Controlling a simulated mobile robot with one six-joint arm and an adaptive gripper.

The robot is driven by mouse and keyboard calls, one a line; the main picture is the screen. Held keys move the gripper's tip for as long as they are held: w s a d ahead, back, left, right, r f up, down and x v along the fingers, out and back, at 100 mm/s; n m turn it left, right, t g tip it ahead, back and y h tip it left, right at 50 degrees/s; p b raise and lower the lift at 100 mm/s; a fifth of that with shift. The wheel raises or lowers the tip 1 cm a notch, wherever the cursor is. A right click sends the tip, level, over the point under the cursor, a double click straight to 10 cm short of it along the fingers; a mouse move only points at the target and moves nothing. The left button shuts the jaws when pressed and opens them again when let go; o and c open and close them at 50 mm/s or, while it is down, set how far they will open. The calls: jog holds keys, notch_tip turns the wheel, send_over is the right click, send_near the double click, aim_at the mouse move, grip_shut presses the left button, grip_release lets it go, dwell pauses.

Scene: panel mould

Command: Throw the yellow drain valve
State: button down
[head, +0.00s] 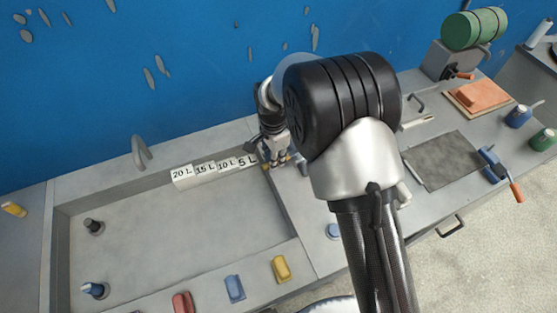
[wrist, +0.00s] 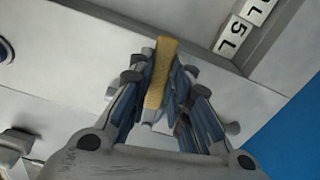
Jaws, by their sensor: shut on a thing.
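The yellow drain valve's bar-shaped handle (wrist: 160,72) lies between the fingers of my gripper (wrist: 163,82) in the wrist view. The fingers are shut on it, and its far end sticks out past the fingertips toward the tray edge. In the head view my gripper (head: 276,151) is at the back right corner of the sunken tray, beside the "5 L" label. There the fingers and my arm hide most of the valve, so its base cannot be seen.
The sunken tray (head: 160,240) has labels 20 L to 5 L (head: 212,170) along its back wall. Red, blue (head: 234,288) and yellow (head: 282,268) blocks sit on the front rim. A curved tap (head: 142,152) stands behind the tray. The blue wall (head: 190,60) is close behind.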

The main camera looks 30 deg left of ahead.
jog(key=shift+w+a+m, duration=0.45)
jog(key=shift+a+m, duration=0.1)
jog(key=shift+m, duration=0.35)
jog(key=c, duration=1.5)
grip_release()
notch_tip(320, 180, up, 12)
jog(key=shift+r, duration=0.1)
